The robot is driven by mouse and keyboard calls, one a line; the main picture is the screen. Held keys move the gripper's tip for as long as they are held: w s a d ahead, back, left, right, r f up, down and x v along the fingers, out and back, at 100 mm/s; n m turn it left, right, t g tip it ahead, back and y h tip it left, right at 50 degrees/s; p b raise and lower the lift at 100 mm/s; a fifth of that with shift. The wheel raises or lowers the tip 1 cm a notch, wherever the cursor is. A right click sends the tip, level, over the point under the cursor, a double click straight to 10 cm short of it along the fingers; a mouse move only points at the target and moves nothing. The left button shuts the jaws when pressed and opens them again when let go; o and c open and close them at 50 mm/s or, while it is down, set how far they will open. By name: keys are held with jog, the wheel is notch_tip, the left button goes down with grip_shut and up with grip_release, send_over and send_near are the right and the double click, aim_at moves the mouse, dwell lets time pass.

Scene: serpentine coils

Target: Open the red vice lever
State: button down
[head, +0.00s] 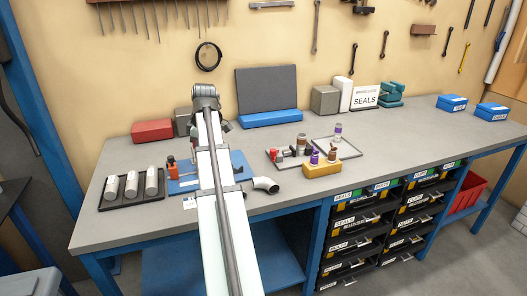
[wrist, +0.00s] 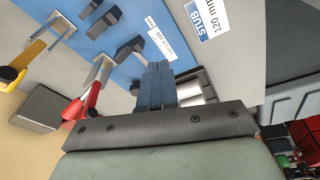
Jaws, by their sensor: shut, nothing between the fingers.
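The red vice lever (wrist: 78,106) shows in the wrist view, left of my fingers, joined to pale metal bars above the blue mat. In the head view a red-orange upright part (head: 172,170) stands on the left of the blue mat (head: 184,186); I cannot tell for certain that it is the same lever. My gripper (wrist: 157,72) is shut and empty, its fingertips pointing over the mat, apart from the lever. My own arm hides the gripper in the head view. Dark clamp blocks (wrist: 130,48) sit on the mat near the fingertips.
A black tray (head: 132,206) of white cylinders lies left of the mat. A grey elbow pipe (head: 266,185) and yellow block (head: 322,170) lie right. A red box (head: 152,131) stands behind.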

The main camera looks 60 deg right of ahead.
aim_at(275, 151)
jog(key=s+d+r+m+g+h, duration=0.1)
jog(key=s+d+m+g+h, duration=0.3)
jog(key=m, duration=0.5)
jog(key=s+d+r+m+g+h, duration=0.1)
jog(key=s+d+r+m+h, duration=0.15)
jog(key=s+d+m, duration=0.45)
jog(key=s+d+f+m, duration=0.1)
jog(key=s+d+f, duration=0.3)
jog(key=d+f, duration=0.2)
jog(key=shift+s+f+m+h, duration=0.3)
jog(key=shift+s+f+h, duration=0.05)
jog(key=shift+f, duration=1.05)
jog(key=shift+s+a, duration=0.1)
jog(key=shift+s+n+t, duration=0.25)
jog(key=shift+n+t, duration=0.05)
jog(key=shift+n, duration=0.1)
